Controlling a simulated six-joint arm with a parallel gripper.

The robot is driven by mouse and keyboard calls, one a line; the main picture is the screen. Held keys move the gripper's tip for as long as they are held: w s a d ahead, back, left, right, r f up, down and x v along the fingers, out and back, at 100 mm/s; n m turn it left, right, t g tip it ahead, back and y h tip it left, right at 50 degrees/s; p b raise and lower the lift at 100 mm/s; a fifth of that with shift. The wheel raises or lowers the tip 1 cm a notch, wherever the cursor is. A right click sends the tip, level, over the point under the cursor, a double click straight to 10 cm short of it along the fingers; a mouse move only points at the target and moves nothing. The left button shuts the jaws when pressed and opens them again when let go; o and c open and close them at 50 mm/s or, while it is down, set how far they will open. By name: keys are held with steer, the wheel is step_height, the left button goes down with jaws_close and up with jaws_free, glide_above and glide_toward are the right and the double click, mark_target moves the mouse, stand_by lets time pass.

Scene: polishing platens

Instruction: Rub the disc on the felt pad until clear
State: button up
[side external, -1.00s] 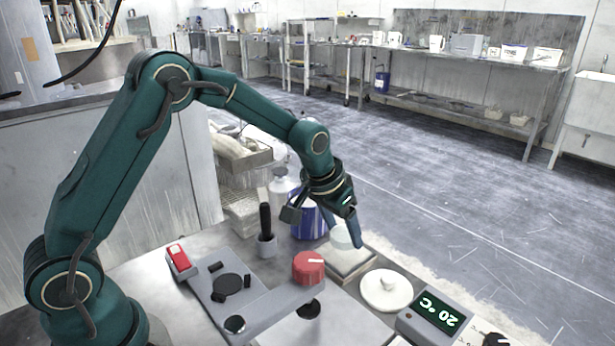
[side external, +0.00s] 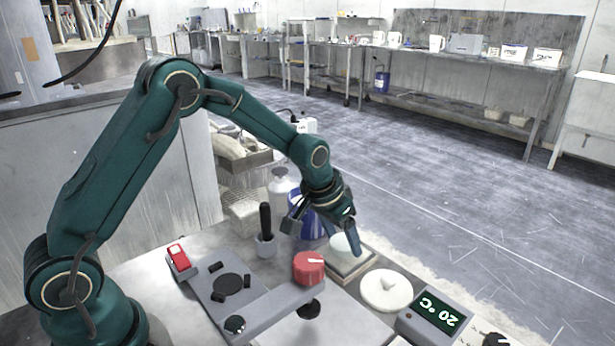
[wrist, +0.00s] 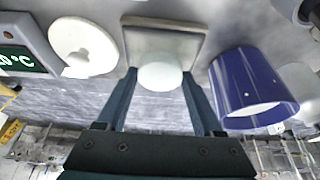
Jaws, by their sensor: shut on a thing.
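The disc (side external: 341,243) is a pale, whitish round piece. My gripper (side external: 345,246) points down and is shut on it; in the wrist view the disc (wrist: 160,77) sits between the two blue fingers. The felt pad (side external: 352,268) is a square, light-topped block at the right of the bench, and in the wrist view the pad (wrist: 165,42) lies just beyond the disc. The disc is low over the pad's near part. I cannot tell whether they touch. The disc's underside is hidden.
A blue container (side external: 307,224) stands close left of the pad, with a grey bottle (side external: 281,188) behind. A white round lid with a knob (side external: 386,291) and a 20 °C display (side external: 436,314) are to the right.

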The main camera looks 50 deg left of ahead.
steer(key=shift+f, duration=0.35)
stand_by(0.3)
steer(key=o, duration=0.9)
steer(key=shift+c, duration=0.2)
steer(key=shift+r, duration=0.35)
jaws_close()
steer(key=shift+r, duration=2.05)
